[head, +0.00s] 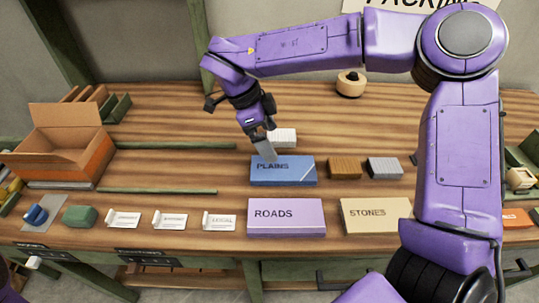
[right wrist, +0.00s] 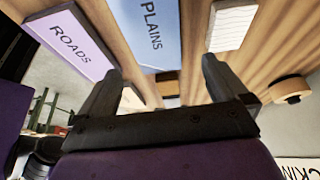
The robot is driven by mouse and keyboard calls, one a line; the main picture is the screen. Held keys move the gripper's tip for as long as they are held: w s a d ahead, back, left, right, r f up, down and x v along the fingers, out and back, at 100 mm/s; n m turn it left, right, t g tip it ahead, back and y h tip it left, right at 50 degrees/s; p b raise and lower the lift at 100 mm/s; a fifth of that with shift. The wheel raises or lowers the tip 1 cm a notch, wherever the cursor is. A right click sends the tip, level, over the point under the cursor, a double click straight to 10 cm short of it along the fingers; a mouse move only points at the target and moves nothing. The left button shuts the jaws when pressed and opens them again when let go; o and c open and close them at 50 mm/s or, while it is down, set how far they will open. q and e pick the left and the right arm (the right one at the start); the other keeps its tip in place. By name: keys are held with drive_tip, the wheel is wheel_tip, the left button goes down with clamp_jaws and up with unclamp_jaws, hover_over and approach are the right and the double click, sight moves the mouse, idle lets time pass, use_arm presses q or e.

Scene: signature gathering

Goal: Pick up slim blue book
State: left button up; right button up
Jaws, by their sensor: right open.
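The slim blue book (head: 283,172), marked PLAINS, lies flat on the wooden bench near the middle. It also shows in the right wrist view (right wrist: 152,35), beyond the space between the fingers. My right gripper (head: 265,150) points down at the book's back left edge, and a fingertip covers a bit of that edge. In the right wrist view the two fingers (right wrist: 162,70) stand apart with nothing held between them. I cannot tell whether a finger touches the book. My left gripper does not show.
A lilac book (head: 286,216) marked ROADS and a cream book (head: 376,214) marked STONES lie in front. A white block (head: 283,138) sits close behind the blue book. Brown (head: 345,167) and grey (head: 384,168) blocks lie to its right. An open cardboard box (head: 65,152) stands left.

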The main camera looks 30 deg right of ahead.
sight(288, 168)
drive_tip(key=s+f, duration=0.1)
drive_tip(key=s+d+f, duration=0.1)
drive_tip(key=s+f, duration=0.1)
drive_tip(key=shift+d+f, duration=0.15)
drive_tip(key=shift+d, duration=0.2)
drive_tip(key=f, duration=0.1)
drive_tip(key=d+f, duration=0.1)
drive_tip(key=f, duration=0.3)
drive_tip(key=shift+w+d+f+p, duration=0.1)
drive_tip(key=shift+w+d+p, duration=0.05)
drive_tip(key=shift+d+p, duration=0.2)
drive_tip(key=shift+s+f, duration=0.1)
drive_tip(key=shift+s, duration=0.25)
drive_tip(key=shift+c, duration=0.3)
drive_tip(key=c, duration=0.8)
